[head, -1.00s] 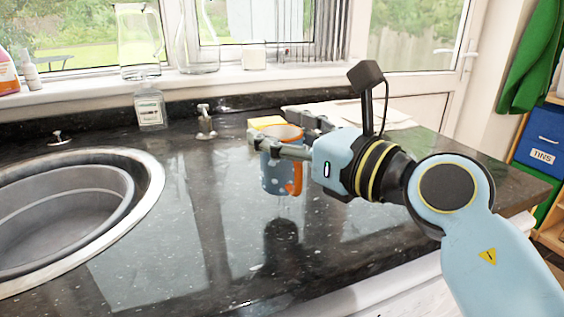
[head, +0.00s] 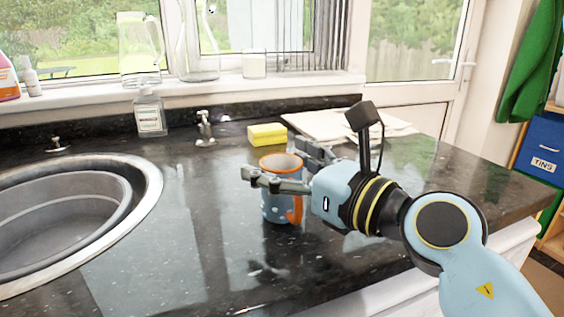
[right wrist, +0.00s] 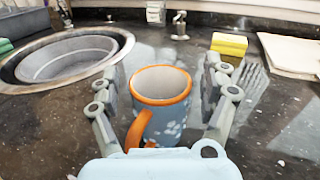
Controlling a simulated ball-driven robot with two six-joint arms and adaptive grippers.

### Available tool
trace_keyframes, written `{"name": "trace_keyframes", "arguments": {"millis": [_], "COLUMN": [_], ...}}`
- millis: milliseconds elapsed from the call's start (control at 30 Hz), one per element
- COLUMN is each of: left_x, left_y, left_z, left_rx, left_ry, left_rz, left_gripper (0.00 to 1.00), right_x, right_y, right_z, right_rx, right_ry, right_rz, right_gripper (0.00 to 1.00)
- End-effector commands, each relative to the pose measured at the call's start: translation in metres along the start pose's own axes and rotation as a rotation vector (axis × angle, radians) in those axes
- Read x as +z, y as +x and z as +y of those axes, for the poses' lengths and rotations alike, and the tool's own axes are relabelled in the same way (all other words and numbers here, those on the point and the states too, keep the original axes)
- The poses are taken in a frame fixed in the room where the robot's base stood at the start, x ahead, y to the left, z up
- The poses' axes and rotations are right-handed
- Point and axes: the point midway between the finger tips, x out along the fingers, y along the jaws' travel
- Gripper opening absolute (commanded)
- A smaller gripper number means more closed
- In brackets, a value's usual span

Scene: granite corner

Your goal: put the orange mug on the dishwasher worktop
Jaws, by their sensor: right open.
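The orange mug (head: 279,206) is blue with white spots and has an orange rim and handle. It stands upright on the dark speckled worktop (head: 200,240), right of the sink. In the right wrist view the mug (right wrist: 162,95) sits between the fingers, with its handle toward me. My right gripper (head: 285,168) is open around the mug, with a gap showing between the mug and each finger. The fingers hide part of the mug in the head view. My left gripper is not in view.
A steel sink with a grey bowl (head: 60,222) lies at left. Behind the mug are a yellow sponge (head: 267,134), a tap (head: 205,128) and pale flat sheets (head: 340,125). A clear bottle (head: 150,113) stands by the wall. The worktop in front is clear.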

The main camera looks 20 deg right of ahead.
Motion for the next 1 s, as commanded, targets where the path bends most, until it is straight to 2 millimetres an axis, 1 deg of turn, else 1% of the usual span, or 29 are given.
{"name": "trace_keyframes", "arguments": {"millis": [133,200,267,367,600,700,833,1000], "left_x": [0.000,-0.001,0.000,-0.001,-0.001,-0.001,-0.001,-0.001], "left_y": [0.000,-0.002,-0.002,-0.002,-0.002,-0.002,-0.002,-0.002], "left_z": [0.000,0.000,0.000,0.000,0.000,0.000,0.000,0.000], "left_rx": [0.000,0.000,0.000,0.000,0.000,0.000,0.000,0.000], "left_ry": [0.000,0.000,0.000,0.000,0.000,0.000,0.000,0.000], "left_rz": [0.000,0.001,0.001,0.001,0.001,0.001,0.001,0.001], "left_gripper": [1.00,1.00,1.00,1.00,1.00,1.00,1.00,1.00], "right_x": [0.000,0.004,0.003,0.002,0.001,0.002,0.002,0.003], "right_y": [0.000,0.000,-0.005,-0.021,-0.077,-0.097,-0.113,-0.120], "right_z": [0.000,0.000,0.000,0.000,0.001,0.001,0.000,0.000], "right_rx": [0.000,0.000,0.000,0.001,0.005,0.004,0.002,0.001], "right_ry": [0.000,0.000,-0.002,-0.004,-0.004,-0.003,-0.002,0.000], "right_rz": [0.000,-0.001,0.001,0.004,0.006,0.006,0.003,0.000], "right_gripper": [0.80,0.80,0.80,0.80,0.80,0.80,0.80,0.80]}}
